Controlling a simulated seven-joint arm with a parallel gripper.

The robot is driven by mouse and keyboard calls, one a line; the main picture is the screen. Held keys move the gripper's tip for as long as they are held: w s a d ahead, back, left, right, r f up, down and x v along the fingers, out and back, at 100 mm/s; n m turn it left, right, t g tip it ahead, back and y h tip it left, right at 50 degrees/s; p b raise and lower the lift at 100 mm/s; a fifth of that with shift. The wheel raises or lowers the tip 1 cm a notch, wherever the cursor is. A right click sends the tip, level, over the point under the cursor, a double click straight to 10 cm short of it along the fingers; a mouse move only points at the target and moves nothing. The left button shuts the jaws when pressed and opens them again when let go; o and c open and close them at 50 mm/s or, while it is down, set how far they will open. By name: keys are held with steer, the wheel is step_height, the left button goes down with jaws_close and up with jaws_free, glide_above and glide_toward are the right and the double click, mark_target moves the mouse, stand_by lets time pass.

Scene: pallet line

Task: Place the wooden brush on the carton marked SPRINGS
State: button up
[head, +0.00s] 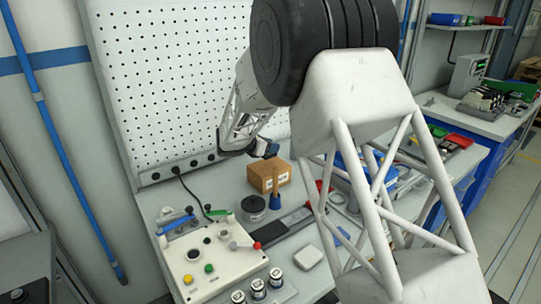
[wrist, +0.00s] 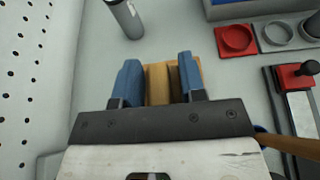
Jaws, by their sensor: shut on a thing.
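My gripper (head: 268,151) is above and just behind the brown carton in the head view. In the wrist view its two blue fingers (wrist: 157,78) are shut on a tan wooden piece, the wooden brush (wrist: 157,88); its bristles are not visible. The cardboard carton (head: 264,181) stands on the bench below, with a white label on its front too small to read. In the wrist view a tan surface, probably the carton (wrist: 198,72), shows past the right finger. I cannot tell whether the brush touches the carton.
An upright wooden handle with a blue base (head: 275,199) stands close in front of the carton. A grey cylinder (wrist: 125,18) and red tray (wrist: 235,39) show in the wrist view. The pegboard (head: 165,70) rises behind.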

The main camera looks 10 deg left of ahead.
mark_target(271, 155)
steer(key=shift+f, duration=1.85)
steer(key=shift+f, duration=0.2)
steer(key=o, duration=0.9)
steer(key=shift+o, duration=0.2)
steer(key=shift+r, duration=0.1)
steer(key=shift+r, duration=0.1)
steer(key=v, duration=1.2)
steer(key=shift+d, duration=0.1)
